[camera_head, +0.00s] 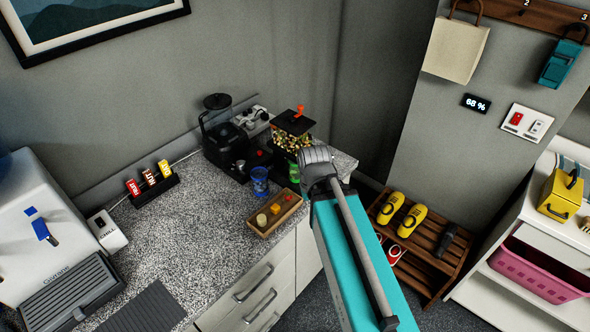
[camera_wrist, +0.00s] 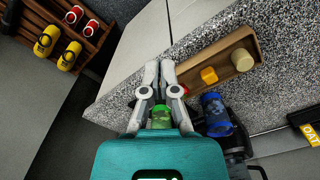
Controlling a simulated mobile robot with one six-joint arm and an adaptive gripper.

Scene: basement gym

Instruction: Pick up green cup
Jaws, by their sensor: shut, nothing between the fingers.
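The green cup (camera_wrist: 161,117) shows in the wrist view between the finger linkages of my gripper (camera_wrist: 160,68), close to the teal wrist housing. My gripper's fingertips are together, with nothing held between them. They lie over the speckled counter (camera_wrist: 118,92), apart from the cup in the picture; their height above it is unclear. In the head view the green cup (camera_head: 294,173) stands near the counter's right end, partly hidden. My arm covers the area to its right, and the fingers cannot be made out there.
A blue patterned cup (camera_head: 260,181) stands left of the green cup. A wooden tray (camera_head: 258,229) with small blocks sits in front. A black coffee machine (camera_head: 222,140) and a container with a dark top (camera_head: 292,122) stand behind. Bare counter lies left of the tray.

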